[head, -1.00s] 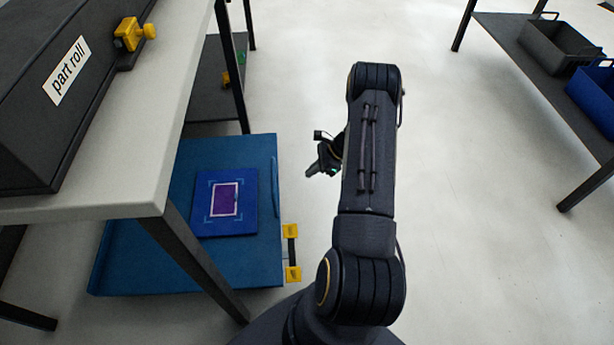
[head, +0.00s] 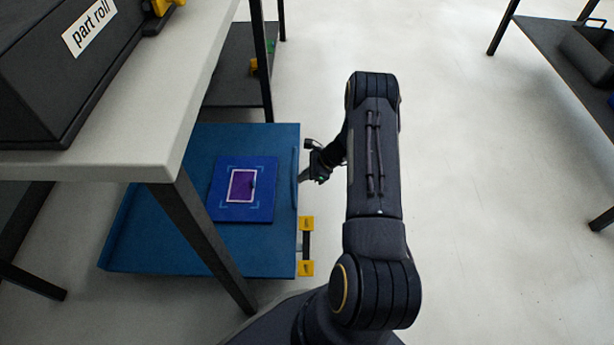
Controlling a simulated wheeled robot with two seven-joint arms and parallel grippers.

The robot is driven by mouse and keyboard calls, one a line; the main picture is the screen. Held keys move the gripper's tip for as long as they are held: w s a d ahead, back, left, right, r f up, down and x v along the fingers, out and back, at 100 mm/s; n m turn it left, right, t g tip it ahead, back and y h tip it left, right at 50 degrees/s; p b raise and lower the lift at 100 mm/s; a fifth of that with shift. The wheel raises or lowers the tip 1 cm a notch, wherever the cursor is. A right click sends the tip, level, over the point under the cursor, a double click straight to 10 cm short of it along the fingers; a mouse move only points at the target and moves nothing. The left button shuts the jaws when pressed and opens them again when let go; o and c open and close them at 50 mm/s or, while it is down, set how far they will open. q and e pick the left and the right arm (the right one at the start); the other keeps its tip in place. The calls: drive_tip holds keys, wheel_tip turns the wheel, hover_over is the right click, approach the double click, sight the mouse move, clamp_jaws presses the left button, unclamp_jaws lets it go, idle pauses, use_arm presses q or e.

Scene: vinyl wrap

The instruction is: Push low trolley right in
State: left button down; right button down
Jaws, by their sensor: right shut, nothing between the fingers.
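The low trolley (head: 145,235) is a flat blue tray near the floor, partly under the grey table and partly hidden by its top and leg. A blue panel with a purple rectangle (head: 242,186) lies on it. A dark handle bar (head: 306,245) between two yellow blocks is on its right side. My right gripper (head: 304,180) is shut and empty at the trolley's right edge, above the handle in the picture. Its fingertips are small and dark, and I cannot tell whether they touch the edge. My left gripper is out of view.
The grey table (head: 110,165) stands over the trolley, with a black part roll box (head: 60,70) on top. A dark leg (head: 205,250) crosses in front of the trolley. A shelf with bins (head: 590,55) stands at the right. The pale floor between is clear.

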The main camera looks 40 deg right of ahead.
use_arm(q)
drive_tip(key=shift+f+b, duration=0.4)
drive_tip(key=shift+b, duration=0.05)
use_arm(e)
drive_tip(key=w+a, duration=0.9)
drive_tip(key=a, duration=0.2)
drive_tip(key=shift+w+a, duration=0.2)
drive_tip(key=shift+w, duration=0.05)
drive_tip(key=shift+r, duration=0.1)
